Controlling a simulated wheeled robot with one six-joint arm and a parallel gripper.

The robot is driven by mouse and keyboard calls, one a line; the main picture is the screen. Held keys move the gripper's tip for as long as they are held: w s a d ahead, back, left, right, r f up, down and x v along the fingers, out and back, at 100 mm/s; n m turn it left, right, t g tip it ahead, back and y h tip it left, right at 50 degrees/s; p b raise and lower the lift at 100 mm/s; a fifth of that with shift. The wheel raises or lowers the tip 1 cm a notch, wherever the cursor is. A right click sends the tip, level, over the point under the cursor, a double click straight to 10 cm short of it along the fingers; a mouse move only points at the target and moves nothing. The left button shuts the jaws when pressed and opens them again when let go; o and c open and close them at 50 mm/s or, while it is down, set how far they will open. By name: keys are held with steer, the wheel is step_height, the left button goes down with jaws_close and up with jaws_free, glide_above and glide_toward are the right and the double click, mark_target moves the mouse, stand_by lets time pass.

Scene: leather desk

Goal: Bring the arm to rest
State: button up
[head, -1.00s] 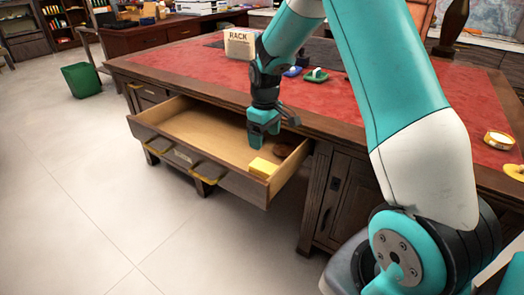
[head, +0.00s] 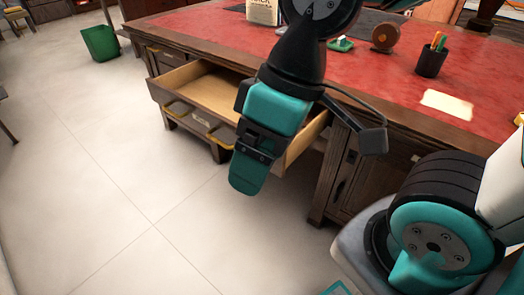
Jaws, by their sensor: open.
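My gripper (head: 248,178) hangs in the middle of the head view, pointing down, close to the camera and in front of the open drawer. It holds nothing that I can see, and its jaws are open, though only one teal finger shows clearly from this side. The arm is folded back towards my base. The desk (head: 215,37) has a red leather top and a dark wooden frame. Its drawer (head: 205,88) is pulled out; my gripper and wrist hide the drawer's right part and whatever lies there.
On the desk are a box marked as a rack (head: 262,12), a green item (head: 341,44), a round brown object (head: 385,37), a pen cup (head: 432,60) and a pale pad (head: 447,104). A green bin (head: 100,43) stands on the floor at left. The floor before the drawer is clear.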

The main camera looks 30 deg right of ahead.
step_height(320, 180, up, 15)
steer(key=p, duration=1.5)
steer(key=shift+r, duration=0.2)
